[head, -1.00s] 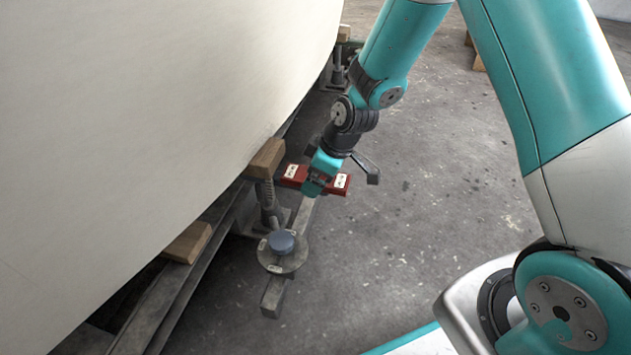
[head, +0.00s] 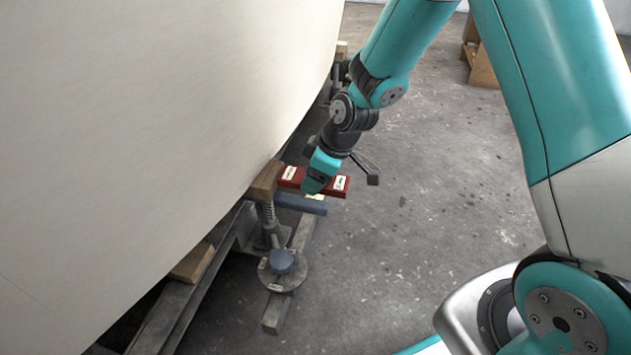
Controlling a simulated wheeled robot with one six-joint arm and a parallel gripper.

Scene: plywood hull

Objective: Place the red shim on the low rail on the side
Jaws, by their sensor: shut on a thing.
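The red shim (head: 340,187) is a flat red bar with white labels. My gripper (head: 316,184) is shut around its middle and holds it level, close to the hull's lower edge. The shim's left end is beside a wooden block (head: 264,181) on a screw jack; I cannot tell whether they touch. A blue bar (head: 302,203) shows just below the shim. A low grey rail (head: 278,310) runs under the jack and out from the hull; the shim is above its far part, apart from it.
The large cream hull (head: 150,120) fills the left side. A round plate with a blue-grey knob (head: 282,261) sits on the low rail. Another wooden block (head: 193,262) lies along the dark beam nearer me. The concrete floor to the right is clear; a wooden crate (head: 483,65) stands far back.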

